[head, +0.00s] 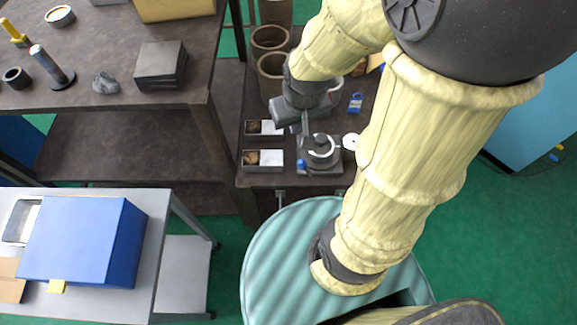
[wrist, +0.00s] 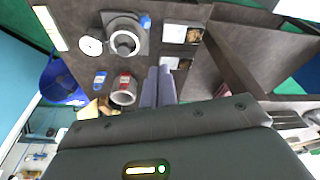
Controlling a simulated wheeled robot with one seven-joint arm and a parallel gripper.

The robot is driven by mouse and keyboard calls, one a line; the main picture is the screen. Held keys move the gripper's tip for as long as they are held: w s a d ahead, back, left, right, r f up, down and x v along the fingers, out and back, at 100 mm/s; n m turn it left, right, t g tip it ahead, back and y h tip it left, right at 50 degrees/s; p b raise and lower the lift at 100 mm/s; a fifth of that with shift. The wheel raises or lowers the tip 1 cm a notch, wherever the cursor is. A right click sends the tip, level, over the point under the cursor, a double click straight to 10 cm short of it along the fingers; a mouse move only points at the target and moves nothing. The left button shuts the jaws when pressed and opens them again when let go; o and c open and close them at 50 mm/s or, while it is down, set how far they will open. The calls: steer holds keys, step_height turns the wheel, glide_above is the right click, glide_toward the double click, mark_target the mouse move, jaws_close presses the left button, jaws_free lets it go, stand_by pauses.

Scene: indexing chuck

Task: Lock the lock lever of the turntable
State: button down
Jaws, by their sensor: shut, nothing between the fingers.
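The turntable (head: 320,150) is a dark round chuck with a light ring on a grey base, near the front edge of the dark bench. It also shows at the upper left in the wrist view (wrist: 124,42). A small blue knob (head: 301,164), which looks like the end of the lock lever, sits at the base's front left corner; the wrist view shows it too (wrist: 146,22). The lever's exact angle is too small to tell. My gripper (head: 305,124) is shut and empty, behind the turntable and apart from the knob. Its two fingers lie together in the wrist view (wrist: 158,84).
Two small trays (head: 248,161) (head: 249,128) lie left of the turntable. A white disc (head: 351,141) is at its right, with a blue tagged item (head: 355,103) behind. Brown pots (head: 270,42) stand at the back. Another dark table (head: 105,105) is left.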

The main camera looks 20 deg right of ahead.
stand_by(0.3)
steer(key=n+g+b, duration=0.2)
steer(key=n+g, duration=0.3)
steer(key=n, duration=1.6)
glide_above(306, 169)
steer(key=a, duration=0.7)
steer(key=w+f+x, duration=0.1)
steer(key=w+x, duration=0.2)
steer(key=x, duration=0.9)
steer(key=shift+w+a+f+n+g, duration=0.15)
steer(key=shift+f+n+g, duration=0.25)
steer(key=shift+n, duration=0.6)
steer(key=shift+f, duration=0.2)
steer(key=d+f+p, duration=0.3)
steer(key=f, duration=0.5)
steer(key=shift+s+d+f, duration=0.3)
steer(key=shift+s, duration=0.05)
